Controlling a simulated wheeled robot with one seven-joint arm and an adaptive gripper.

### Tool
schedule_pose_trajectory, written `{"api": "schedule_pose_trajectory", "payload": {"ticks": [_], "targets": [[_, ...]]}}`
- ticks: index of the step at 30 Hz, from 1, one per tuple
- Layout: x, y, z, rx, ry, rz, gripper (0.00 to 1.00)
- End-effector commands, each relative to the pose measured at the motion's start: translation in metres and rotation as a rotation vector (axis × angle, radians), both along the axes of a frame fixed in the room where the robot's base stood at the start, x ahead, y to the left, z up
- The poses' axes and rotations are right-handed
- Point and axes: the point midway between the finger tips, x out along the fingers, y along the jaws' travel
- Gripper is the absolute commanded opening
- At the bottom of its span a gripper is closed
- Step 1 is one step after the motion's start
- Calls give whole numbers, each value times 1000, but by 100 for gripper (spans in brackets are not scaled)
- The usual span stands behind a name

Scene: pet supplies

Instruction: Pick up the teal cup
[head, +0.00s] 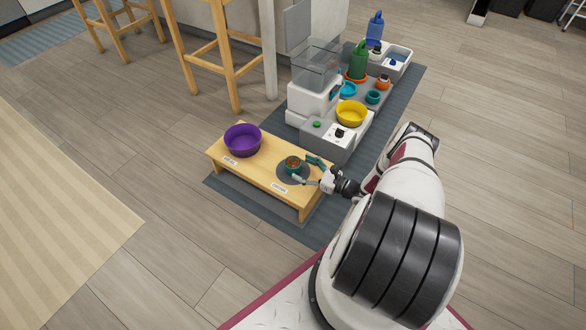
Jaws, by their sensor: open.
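A small teal cup (292,168) with brown contents stands upright on a dark round mat (282,174) at the right end of the low wooden bench. My gripper (302,169) reaches in from the right with its fingers spread. One finger is at the cup's far right side, the other at its near right side. I cannot tell whether either finger touches the cup. Another small teal cup (373,97) stands on the grey unit behind.
A purple bowl (242,140) stands at the left end of the wooden bench (262,178).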

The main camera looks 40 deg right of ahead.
Motion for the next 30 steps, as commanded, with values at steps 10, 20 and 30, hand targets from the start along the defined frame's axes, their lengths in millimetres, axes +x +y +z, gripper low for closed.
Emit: {"api": "schedule_pose_trajectory", "payload": {"ticks": [10, 20, 30], "targets": [[40, 15, -4, -2, -1, 3, 74], [46, 17, -2, 0, 0, 0, 65], [46, 17, -2, 0, 0, 0, 16]]}}
